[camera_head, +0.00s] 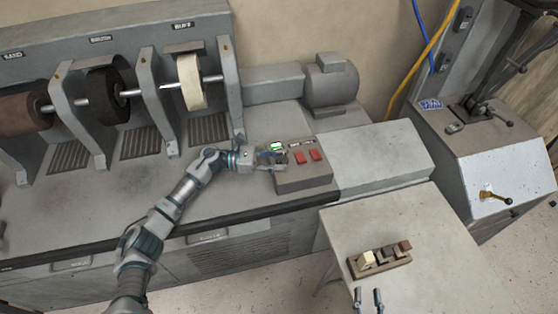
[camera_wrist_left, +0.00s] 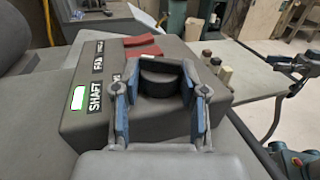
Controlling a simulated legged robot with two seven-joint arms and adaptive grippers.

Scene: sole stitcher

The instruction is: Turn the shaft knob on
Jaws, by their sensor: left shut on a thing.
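The grey control box (camera_head: 305,178) sits on the front edge of the machine bench. In the left wrist view, its top (camera_wrist_left: 85,125) carries the labels "SHAFT" and "FAN" and a lit green rectangle (camera_wrist_left: 78,97). The dark round shaft knob (camera_wrist_left: 161,84) stands beside the "SHAFT" label. My left gripper (camera_head: 279,158) is at the left end of the box, with its blue fingers shut around the knob's sides. In the head view the gripper hides the knob. My right gripper (camera_head: 368,297) shows only two fingertips, apart and empty, at the bottom edge.
Two red switches (camera_head: 308,156) lie just right of my left gripper. Sanding and buffing wheels (camera_head: 190,82) on a shaft stand behind at left, a motor (camera_head: 330,82) behind. A side table (camera_head: 415,235) holds a small block rack (camera_head: 380,260). Free bench surface lies left of the box.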

